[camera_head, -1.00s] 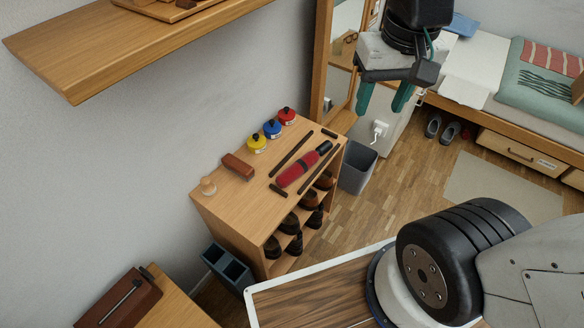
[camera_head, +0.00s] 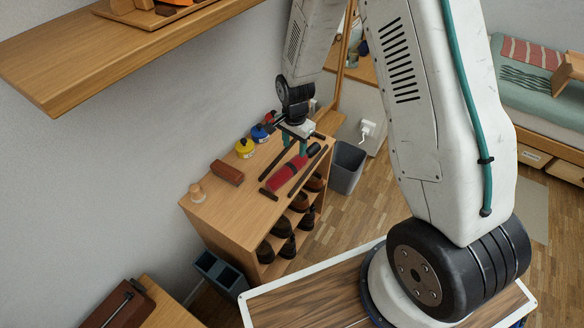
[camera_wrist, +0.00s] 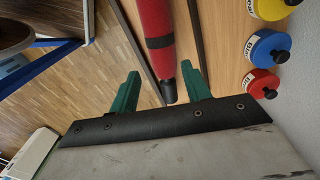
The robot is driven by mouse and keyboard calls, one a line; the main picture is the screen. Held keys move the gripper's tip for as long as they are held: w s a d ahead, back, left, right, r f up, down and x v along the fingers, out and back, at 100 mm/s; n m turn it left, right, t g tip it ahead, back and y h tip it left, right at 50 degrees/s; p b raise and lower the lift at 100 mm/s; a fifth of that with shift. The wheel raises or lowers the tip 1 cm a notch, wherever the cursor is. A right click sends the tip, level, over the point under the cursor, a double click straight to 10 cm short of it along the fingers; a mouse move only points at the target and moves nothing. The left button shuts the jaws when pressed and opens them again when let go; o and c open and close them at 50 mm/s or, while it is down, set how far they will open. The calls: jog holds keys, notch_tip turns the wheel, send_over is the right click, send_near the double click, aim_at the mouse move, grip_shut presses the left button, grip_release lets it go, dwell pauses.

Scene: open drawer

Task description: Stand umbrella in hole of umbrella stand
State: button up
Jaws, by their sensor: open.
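The folded red umbrella (camera_head: 287,172) with a black end lies on top of the shoe cabinet. It also shows in the wrist view (camera_wrist: 153,22), where its black end points toward my gripper. My gripper (camera_head: 295,146) is open over the far end of the cabinet. In the wrist view its green fingers (camera_wrist: 162,88) appear on either side of the umbrella's black end; I cannot tell the height gap. The blue-grey umbrella stand (camera_head: 220,272) with two square openings stands on the floor beside the cabinet's near end.
The cabinet top (camera_head: 215,200) also holds dark strips along the umbrella, a brown brush (camera_head: 227,172), a wooden knob (camera_head: 196,193) and paint-like jars (camera_head: 245,148). A grey bin (camera_head: 346,167) stands right of the cabinet. A wall shelf (camera_head: 90,60) juts out at upper left.

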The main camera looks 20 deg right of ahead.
aim_at(292, 163)
jog(key=shift+m, duration=0.3)
jog(key=f, duration=1)
jog(key=shift+a, duration=0.4)
jog(key=c, duration=0.9)
jog(key=shift+o, duration=0.2)
jog(key=shift+r, duration=0.15)
